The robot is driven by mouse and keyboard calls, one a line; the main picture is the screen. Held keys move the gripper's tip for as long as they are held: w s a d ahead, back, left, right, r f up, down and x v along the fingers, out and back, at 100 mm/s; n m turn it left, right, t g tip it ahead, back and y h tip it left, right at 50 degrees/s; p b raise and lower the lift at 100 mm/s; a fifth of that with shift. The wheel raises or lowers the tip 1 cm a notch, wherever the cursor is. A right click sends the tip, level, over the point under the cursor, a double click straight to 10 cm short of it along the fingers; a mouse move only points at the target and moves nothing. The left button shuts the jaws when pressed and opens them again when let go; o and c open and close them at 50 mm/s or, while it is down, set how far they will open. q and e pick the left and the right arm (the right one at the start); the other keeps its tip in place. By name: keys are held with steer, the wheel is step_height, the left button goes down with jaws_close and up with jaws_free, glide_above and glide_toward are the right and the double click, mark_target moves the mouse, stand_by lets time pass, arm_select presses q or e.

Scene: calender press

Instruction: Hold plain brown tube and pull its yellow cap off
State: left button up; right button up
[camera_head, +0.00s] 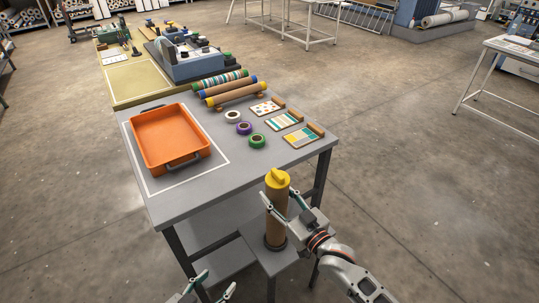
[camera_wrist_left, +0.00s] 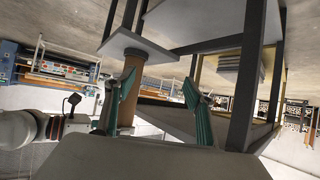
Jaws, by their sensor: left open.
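The plain brown tube (camera_head: 276,222) stands upright in a dark ring on a small low shelf at the table's front right corner. Its yellow cap (camera_head: 277,178) sits on its top end. My right gripper (camera_head: 283,200) has its fingers on either side of the tube just below the cap and looks shut on it. My left gripper (camera_head: 216,284) is open and low at the bottom edge, left of the tube. In the left wrist view, which looks upside down, its open fingers (camera_wrist_left: 160,97) show, with the tube (camera_wrist_left: 127,118) partly hidden behind one finger; the cap is not visible there.
The grey table (camera_head: 200,203) holds an orange tray (camera_head: 173,140), tape rolls (camera_head: 244,128), sample cards (camera_head: 285,120) and patterned tubes (camera_head: 222,78) with coloured caps. A blue-grey press (camera_head: 192,66) stands behind.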

arm_select(q)
steer(key=w+d+r+m+g+h, duration=0.1)
steer(key=w+d+r+g+h, duration=0.1)
steer(key=w+d+r+h, duration=0.4)
steer(key=w+d+r+m+g+h, duration=0.1)
steer(key=w+d+r+g, duration=0.1)
steer(key=d+r, duration=0.35)
step_height(320, 180, up, 25)
steer(key=m+g+y, duration=0.5)
steer(key=y, duration=0.4)
glide_above(277, 173)
steer(key=s+a, duration=0.2)
steer(key=a, duration=0.1)
steer(key=x, duration=1.1)
steer(key=shift+d+f, duration=0.3)
steer(key=shift+d, duration=0.05)
steer(key=c, duration=1.1)
